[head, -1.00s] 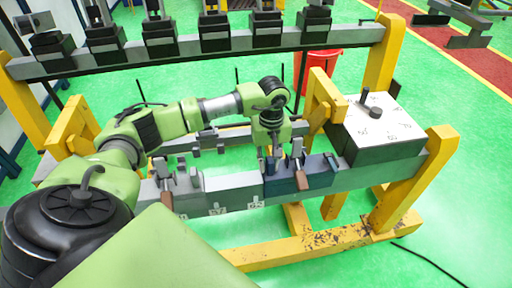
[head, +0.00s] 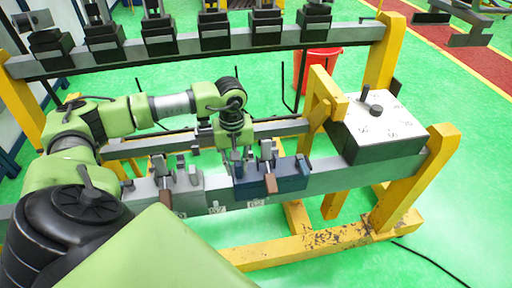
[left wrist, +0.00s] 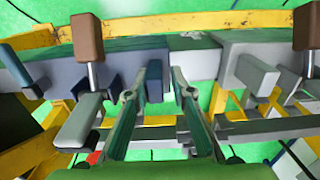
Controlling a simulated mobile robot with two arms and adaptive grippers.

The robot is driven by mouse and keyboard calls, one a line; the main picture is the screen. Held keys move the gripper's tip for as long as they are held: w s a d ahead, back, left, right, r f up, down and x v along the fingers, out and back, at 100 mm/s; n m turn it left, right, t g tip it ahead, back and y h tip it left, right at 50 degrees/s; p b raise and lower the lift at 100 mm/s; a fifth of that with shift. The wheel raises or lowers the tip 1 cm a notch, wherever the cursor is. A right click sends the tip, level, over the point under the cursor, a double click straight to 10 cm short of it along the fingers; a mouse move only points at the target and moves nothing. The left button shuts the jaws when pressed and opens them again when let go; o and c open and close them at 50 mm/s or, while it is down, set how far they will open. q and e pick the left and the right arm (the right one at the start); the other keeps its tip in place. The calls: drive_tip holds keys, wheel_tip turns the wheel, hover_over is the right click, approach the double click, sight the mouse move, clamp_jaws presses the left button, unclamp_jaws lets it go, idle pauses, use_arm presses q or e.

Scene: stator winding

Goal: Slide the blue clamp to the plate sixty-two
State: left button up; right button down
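The blue clamp (head: 291,180) sits on the grey front rail (head: 345,183), with its brown-tipped lever pointing toward the viewer. My left gripper (head: 236,160) reaches down at the clamp's left end. In the left wrist view its two fingers (left wrist: 166,78) straddle a small dark blue block of the clamp, and the clamp's body (left wrist: 45,75) lies to the left. Exact finger contact is partly hidden. Small white number plates (head: 217,210) are on the rail's front face, with digits too small to read surely. My right gripper is not in view.
A grey clamp (head: 188,190) with a brown-tipped lever (left wrist: 307,27) stands on the rail left of the blue clamp, with a short gap between. A dark box with a white dial top (head: 378,121) stands at the rail's right end. A red bucket (head: 318,68) is behind.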

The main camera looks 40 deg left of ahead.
use_arm(q)
drive_tip(key=shift+s+a+f+b, duration=0.1)
drive_tip(key=shift+s+a+b, duration=0.2)
drive_tip(key=shift+s+a, duration=0.8)
drive_tip(key=shift+d, duration=0.2)
drive_tip(key=shift+a, duration=0.1)
drive_tip(key=shift+s+a, duration=0.3)
drive_tip(key=shift+s, duration=0.05)
drive_tip(key=shift+w+d+b, duration=0.15)
drive_tip(key=shift+b, duration=0.25)
drive_tip(key=o, duration=0.3)
